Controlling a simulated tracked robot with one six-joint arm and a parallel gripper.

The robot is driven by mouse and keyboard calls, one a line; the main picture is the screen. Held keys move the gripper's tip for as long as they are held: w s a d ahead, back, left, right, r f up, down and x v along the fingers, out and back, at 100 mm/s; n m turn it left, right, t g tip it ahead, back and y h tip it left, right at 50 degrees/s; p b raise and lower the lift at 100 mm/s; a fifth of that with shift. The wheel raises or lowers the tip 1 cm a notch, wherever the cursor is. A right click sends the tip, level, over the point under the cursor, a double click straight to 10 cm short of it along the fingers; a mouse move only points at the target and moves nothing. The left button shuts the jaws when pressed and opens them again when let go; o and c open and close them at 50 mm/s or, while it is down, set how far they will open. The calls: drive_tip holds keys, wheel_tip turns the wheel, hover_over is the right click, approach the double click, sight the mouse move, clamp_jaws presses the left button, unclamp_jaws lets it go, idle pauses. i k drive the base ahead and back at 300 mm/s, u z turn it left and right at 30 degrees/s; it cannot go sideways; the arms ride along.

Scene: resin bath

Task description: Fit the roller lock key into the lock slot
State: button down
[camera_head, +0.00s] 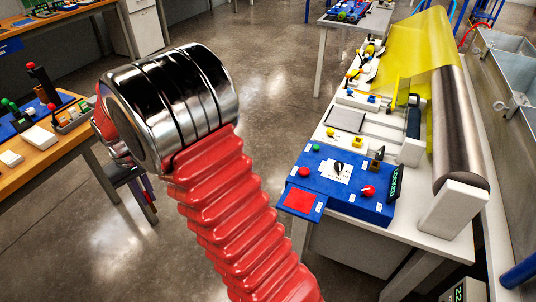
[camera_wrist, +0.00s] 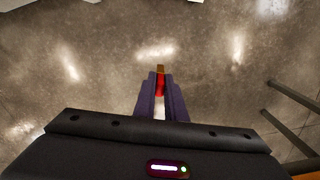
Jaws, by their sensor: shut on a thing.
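In the wrist view, my gripper (camera_wrist: 160,88) is shut on a small red piece with a brass-coloured end (camera_wrist: 160,70), which I take to be the roller lock key. The bare floor lies beneath it. In the head view, my gripper (camera_head: 145,200) is partly hidden behind my arm, near the left table, and the key cannot be made out. The blue control console (camera_head: 337,182) stands on the white bench at the right, well apart from my gripper. A small dark block (camera_head: 377,158) stands on its back right; I cannot tell whether this is the lock slot.
The console has red knobs, a dark dial and a green-lit display (camera_head: 396,182). A large metal roller (camera_head: 458,130) with yellow film (camera_head: 415,45) lies beside it. A wooden table (camera_head: 40,160) with small items is at left. Open floor (camera_head: 270,100) lies between.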

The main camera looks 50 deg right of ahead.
sight(344, 192)
drive_tip(key=z, duration=0.05)
drive_tip(key=k, duration=0.6)
drive_tip(key=u, duration=1.35)
drive_tip(key=i, duration=0.1)
drive_tip(key=z, duration=2.95)
drive_tip(key=i, duration=1)
drive_tip(key=u, duration=0.2)
drive_tip(key=k, duration=0.15)
drive_tip(key=z, duration=0.05)
